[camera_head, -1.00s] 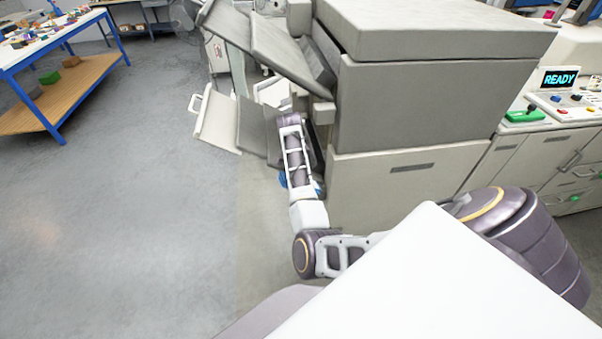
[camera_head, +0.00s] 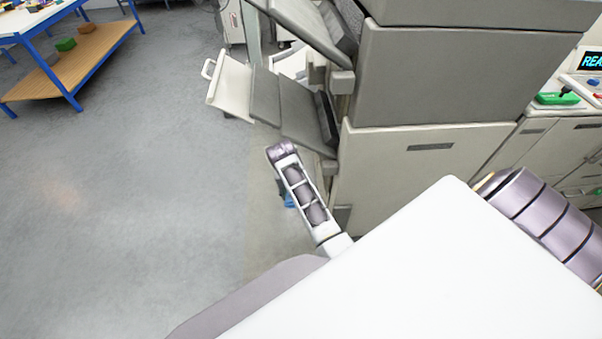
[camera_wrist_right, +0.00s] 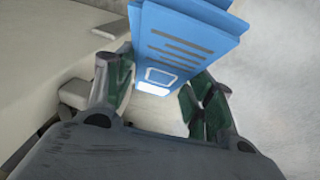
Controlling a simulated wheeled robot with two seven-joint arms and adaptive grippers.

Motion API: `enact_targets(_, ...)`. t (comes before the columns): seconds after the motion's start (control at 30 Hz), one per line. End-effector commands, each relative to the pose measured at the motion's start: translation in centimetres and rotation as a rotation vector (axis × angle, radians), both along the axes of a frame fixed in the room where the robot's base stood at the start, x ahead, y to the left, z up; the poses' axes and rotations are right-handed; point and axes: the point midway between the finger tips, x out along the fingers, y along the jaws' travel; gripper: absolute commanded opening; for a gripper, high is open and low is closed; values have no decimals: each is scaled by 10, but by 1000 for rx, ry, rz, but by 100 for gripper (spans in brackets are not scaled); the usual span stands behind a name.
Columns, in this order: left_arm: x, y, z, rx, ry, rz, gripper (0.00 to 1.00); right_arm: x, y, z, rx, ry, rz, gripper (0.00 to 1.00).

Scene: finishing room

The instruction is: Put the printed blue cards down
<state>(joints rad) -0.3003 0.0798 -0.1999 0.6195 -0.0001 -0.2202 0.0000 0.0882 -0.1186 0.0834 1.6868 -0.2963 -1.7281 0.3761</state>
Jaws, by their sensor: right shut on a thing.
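The printed blue cards (camera_wrist_right: 185,40) are a stack with dark lines and a white-outlined box on the top face. In the right wrist view they stand between the green-padded fingers of my right gripper (camera_wrist_right: 163,78), which is shut on them. In the head view only a small blue patch of the cards (camera_head: 289,200) shows beside my right forearm, low in front of the grey machine. The forearm hides most of that gripper. My left gripper is not in view.
The large grey machine (camera_head: 430,85) stands close to my right arm, with its tilted trays (camera_head: 285,100) sticking out leftward. A blue-framed table (camera_head: 85,60) with a wooden lower shelf stands at the far left. A control counter (camera_head: 575,95) is at right. Open floor (camera_head: 130,200) lies left.

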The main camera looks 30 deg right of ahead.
Motion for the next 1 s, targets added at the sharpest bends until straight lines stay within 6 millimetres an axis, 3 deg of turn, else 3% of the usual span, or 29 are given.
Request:
enact_targets(0.2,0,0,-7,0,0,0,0,-23,41,-21,-1,0,291,23)
enact_targets(0.4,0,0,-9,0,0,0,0,-36,65,-30,-1,-1,456,23)
enact_targets(1.0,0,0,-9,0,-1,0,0,-39,72,-32,-1,-1,497,23)
